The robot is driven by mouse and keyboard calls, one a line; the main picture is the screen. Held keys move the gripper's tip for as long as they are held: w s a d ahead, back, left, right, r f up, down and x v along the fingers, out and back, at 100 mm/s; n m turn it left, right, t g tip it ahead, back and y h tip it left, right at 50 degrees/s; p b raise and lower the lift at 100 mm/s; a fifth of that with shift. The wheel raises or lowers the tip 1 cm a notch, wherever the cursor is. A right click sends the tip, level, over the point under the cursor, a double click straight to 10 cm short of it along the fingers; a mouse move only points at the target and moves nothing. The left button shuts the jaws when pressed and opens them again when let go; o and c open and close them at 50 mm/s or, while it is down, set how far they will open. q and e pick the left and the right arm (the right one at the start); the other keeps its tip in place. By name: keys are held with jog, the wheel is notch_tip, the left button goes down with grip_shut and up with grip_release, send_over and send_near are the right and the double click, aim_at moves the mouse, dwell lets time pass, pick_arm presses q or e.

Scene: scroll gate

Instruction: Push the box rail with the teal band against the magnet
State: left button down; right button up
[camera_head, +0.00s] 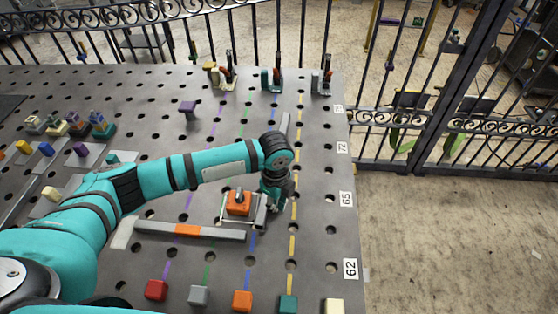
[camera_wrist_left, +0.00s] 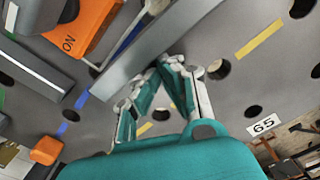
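A grey rail runs up the table's right part. Its near end (camera_head: 260,212) and far end (camera_head: 284,124) show in the head view, and my arm covers its middle; no teal band is visible. In the left wrist view the rail (camera_wrist_left: 150,58) crosses diagonally. The orange magnet block (camera_head: 238,205), marked ON in the wrist view (camera_wrist_left: 78,28), sits just left of the rail's near end. My left gripper (camera_wrist_left: 167,64) has its fingertips together, low beside the rail on the side away from the magnet, with nothing seen between them. My right gripper is out of view.
Coloured blocks, such as the orange one (camera_head: 242,300), line the near edge. Several clamps (camera_head: 272,80) stand at the far edge. The table's right strip is mostly clear; a metal gate (camera_head: 430,120) stands beyond.

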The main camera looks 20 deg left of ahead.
pick_arm(q)
jog(key=shift+s+a+p, duration=0.2)
jog(key=shift+a+p, duration=0.25)
jog(key=shift+a, duration=0.75)
jog(key=shift+a, duration=0.1)
jog(key=shift+w+d, duration=0.15)
jog(key=shift+d, duration=1.15)
notch_tip(320, 180, up, 8)
jog(key=p, duration=0.8)
jog(key=shift+p, duration=0.3)
